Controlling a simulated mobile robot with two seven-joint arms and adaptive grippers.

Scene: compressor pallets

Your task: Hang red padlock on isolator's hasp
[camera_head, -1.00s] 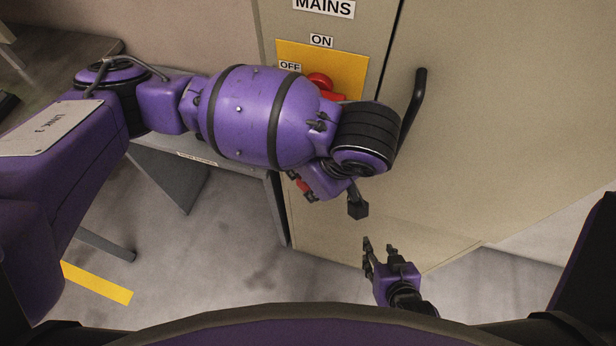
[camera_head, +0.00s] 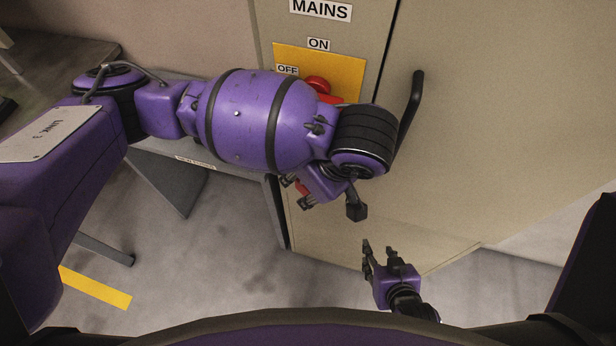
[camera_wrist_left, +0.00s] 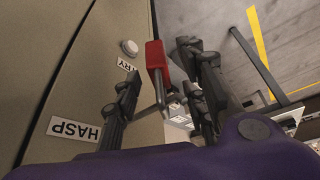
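The red padlock (camera_wrist_left: 156,60) shows between the spread fingers of my left gripper (camera_wrist_left: 160,75) in the left wrist view, with clear gaps on both sides. Its metal shackle (camera_wrist_left: 172,92) is beside a thin grey bar near the cabinet face. Whether the shackle is through the hasp, I cannot tell. In the head view the padlock (camera_head: 302,187) is a small red patch at my open left gripper (camera_head: 296,192). The isolator's red switch (camera_head: 318,84) sits on a yellow plate, partly behind my left arm. My right gripper (camera_head: 379,249) is open and empty, low before the cabinet.
The beige cabinet (camera_head: 470,150) with a black door handle (camera_head: 412,105) fills the right. A HASP label (camera_wrist_left: 75,128) and a white round button (camera_wrist_left: 129,48) are on its face. A grey table (camera_head: 70,55) stands at left. The floor between is clear.

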